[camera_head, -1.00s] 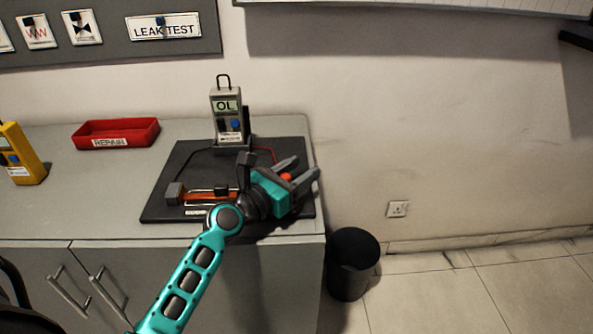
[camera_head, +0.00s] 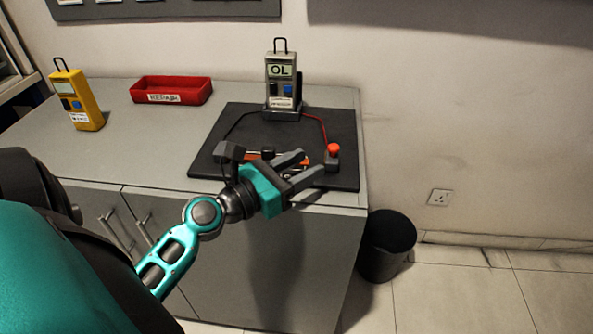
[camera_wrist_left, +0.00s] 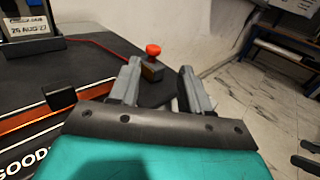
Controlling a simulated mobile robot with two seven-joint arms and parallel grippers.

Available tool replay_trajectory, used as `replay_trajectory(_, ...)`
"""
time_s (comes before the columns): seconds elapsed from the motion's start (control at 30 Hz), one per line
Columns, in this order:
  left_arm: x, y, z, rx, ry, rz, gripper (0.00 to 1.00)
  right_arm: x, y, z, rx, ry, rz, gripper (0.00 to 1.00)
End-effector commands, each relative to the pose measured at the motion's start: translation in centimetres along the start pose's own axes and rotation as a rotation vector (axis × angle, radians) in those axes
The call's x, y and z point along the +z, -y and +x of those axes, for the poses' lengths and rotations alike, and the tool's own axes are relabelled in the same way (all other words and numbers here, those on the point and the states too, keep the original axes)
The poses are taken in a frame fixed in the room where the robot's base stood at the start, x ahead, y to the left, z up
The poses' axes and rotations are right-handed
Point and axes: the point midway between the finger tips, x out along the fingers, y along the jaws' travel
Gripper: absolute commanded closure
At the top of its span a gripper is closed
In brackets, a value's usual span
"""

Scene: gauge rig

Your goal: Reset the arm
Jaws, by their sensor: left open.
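My left gripper (camera_head: 309,167) is open and empty, in front of the black mat's front right part in the head view. The black mat (camera_head: 230,125) lies on the grey cabinet top. On it a grey meter reading OL (camera_head: 281,77) stands upright in a holder at the back. A red wire runs from the meter to a red-topped block (camera_head: 333,152) at the mat's right. It also shows just beyond the fingers in the left wrist view (camera_wrist_left: 153,52). A red-orange gauge strip (camera_wrist_left: 30,122) lies on the mat, mostly hidden by my gripper in the head view.
A yellow meter (camera_head: 80,100) and a red REPAIR tray (camera_head: 170,90) stand on the left part of the cabinet top. A dark bin (camera_head: 387,245) stands on the floor right of the cabinet. A wall socket (camera_head: 439,198) is beyond it.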

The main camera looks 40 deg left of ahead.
Motion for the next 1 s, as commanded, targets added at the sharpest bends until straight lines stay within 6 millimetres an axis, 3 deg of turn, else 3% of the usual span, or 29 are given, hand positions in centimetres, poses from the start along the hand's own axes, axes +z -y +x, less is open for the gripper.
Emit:
replay_trajectory(0.2, 0.0, 0.1, -1.1, -0.002, 0.000, 0.001, 0.53, 0.0, 0.3, 0.1, -0.004, 0.001, 0.007, 0.00)
replay_trajectory(0.77, 0.0, 0.1, -1.1, -0.005, -0.002, 0.008, 0.53, 0.0, 0.3, 0.1, -0.004, 0.000, 0.010, 0.00)
replay_trajectory(0.87, -0.4, 1.2, -1.0, -0.038, -0.024, 0.088, 0.53, 0.1, 0.3, 0.1, -0.004, 0.001, 0.010, 0.00)
replay_trajectory(1.0, -2.0, 4.8, -1.2, -0.173, -0.096, 0.408, 0.53, 0.1, 0.3, 0.1, -0.004, 0.001, 0.010, 0.00)
